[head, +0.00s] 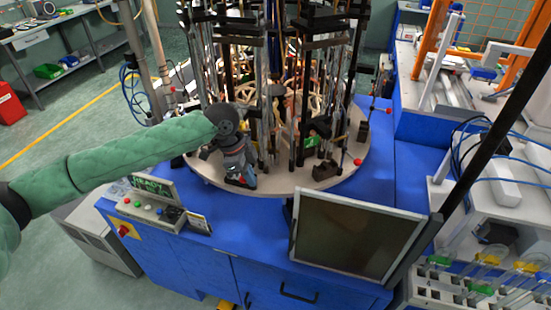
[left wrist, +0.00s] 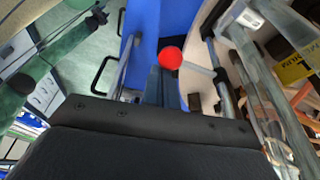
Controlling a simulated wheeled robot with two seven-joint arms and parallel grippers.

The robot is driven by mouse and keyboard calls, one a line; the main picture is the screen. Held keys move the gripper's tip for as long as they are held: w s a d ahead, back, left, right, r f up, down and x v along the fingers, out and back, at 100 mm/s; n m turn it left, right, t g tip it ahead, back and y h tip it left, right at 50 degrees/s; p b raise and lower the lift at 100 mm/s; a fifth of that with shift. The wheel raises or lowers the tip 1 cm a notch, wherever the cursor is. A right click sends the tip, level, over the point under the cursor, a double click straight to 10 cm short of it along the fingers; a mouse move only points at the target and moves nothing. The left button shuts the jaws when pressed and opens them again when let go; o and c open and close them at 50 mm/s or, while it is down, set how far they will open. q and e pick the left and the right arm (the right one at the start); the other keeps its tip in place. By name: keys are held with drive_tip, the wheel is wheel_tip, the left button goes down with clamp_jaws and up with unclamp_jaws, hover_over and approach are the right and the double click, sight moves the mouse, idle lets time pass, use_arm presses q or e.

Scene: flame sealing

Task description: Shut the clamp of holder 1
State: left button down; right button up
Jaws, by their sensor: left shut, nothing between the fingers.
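My left gripper (head: 240,172) is over the front left edge of the round beige platform (head: 280,183), shut and empty. The platform carries several upright holders with dark rods and clear tubes. Red ball knobs on thin levers stick out over its rim, one at the front right (head: 357,161) and another farther right (head: 388,110). In the left wrist view a red ball knob (left wrist: 170,57) lies just beyond the dark gripper body. I cannot tell which holder is number 1 or whether its clamp is open. My right gripper is not in view.
The platform stands on a blue cabinet (head: 260,275). A dark monitor (head: 350,237) stands at its front, and a control panel (head: 150,208) is at its left. Tall rods crowd the platform. A rack of tubes (head: 480,290) is at the lower right.

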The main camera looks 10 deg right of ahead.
use_arm(q)
drive_tip(key=shift+a, duration=0.2)
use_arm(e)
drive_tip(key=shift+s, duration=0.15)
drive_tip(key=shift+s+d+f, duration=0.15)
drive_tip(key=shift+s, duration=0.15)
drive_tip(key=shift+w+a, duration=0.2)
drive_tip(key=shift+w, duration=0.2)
